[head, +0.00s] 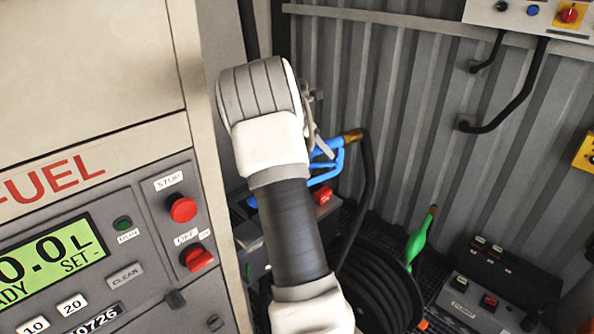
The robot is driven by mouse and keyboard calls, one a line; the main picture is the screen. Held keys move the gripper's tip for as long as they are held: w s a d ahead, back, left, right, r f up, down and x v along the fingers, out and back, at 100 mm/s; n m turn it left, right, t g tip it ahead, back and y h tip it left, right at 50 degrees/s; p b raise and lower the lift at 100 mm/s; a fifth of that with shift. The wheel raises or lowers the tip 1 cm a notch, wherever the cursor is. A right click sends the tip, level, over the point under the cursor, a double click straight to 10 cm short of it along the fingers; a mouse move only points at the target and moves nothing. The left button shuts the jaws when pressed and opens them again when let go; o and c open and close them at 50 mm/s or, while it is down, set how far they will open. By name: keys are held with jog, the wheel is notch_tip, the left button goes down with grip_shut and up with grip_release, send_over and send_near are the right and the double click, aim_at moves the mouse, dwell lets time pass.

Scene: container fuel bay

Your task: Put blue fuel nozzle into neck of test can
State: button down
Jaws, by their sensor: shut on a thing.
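The blue fuel nozzle (322,177) shows just right of my arm, partly hidden behind it.
A fuel panel (60,250) with a green display and red knobs fills the left. A black hose reel (385,290) stands below the nozzle. A green nozzle (421,240) stands upright right of it, near a dark box (490,290). Corrugated wall lies behind.

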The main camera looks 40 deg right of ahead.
aim_at(327, 141)
jog(key=shift+r, duration=0.1)
notch_tip(327, 141, up, 3)
jog(key=p, duration=0.3)
jog(key=shift+r, duration=0.1)
jog(key=shift+r+p, duration=0.55)
jog(key=shift+r, duration=3.6)
